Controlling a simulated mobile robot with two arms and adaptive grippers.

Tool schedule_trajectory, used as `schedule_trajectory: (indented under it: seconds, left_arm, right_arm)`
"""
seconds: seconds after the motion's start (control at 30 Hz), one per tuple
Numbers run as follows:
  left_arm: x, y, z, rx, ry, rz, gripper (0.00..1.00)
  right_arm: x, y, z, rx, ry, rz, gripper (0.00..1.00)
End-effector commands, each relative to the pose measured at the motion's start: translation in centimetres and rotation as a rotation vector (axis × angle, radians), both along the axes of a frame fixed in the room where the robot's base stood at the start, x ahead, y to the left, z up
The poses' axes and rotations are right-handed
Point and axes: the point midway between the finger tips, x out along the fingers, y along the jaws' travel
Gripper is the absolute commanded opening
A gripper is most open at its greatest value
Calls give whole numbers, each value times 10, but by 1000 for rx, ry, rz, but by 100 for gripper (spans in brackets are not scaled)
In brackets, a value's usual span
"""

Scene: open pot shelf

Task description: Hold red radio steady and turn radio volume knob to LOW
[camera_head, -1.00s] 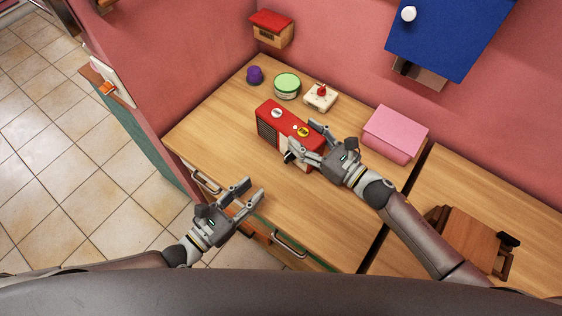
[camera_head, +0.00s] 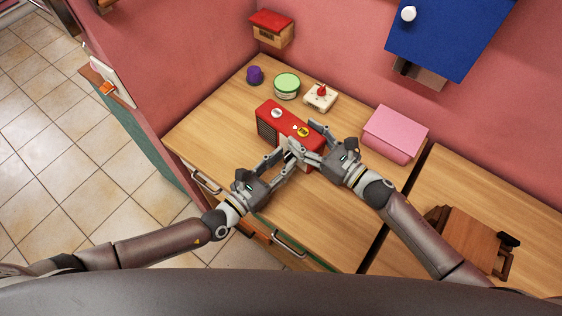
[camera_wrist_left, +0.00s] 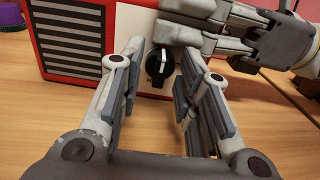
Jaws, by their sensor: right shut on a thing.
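The red radio (camera_head: 290,121) stands on the wooden counter, with a striped grille on its front left and round badges on top. In the left wrist view its front (camera_wrist_left: 68,40) shows a black volume knob (camera_wrist_left: 160,67) on a white panel, with part of an "H" mark visible beside it. My left gripper (camera_head: 281,154) is open in front of the radio. Its fingers stand on either side of the knob, which is not gripped. My right gripper (camera_head: 308,139) is shut on the radio's right end and covers part of it.
Behind the radio are a purple object (camera_head: 254,75), a green-lidded tin (camera_head: 287,85) and a white box with a red top (camera_head: 320,96). A pink box (camera_head: 395,134) stands to the right. The counter (camera_head: 215,125) is clear left of the radio.

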Motion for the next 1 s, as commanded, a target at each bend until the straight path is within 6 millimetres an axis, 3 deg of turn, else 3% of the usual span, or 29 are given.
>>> schedule_trajectory:
  seconds: [0.03, 0.3, 0.67, 1.0]
  left_arm:
    - [0, 0, 0, 0, 0, 0, 31]
    - [0, 0, 0, 0, 0, 0, 0]
    - [0, 0, 0, 22, -19, 1, 0]
    - [-1, 0, 0, 178, -152, 1, 0]
  right_arm:
    - [0, 0, 0, 0, 0, 0, 9]
    - [0, 0, 0, -1, 1, -1, 9]
    - [0, 0, 0, -1, 1, -1, 9]
    - [0, 0, 0, -1, 1, -1, 9]
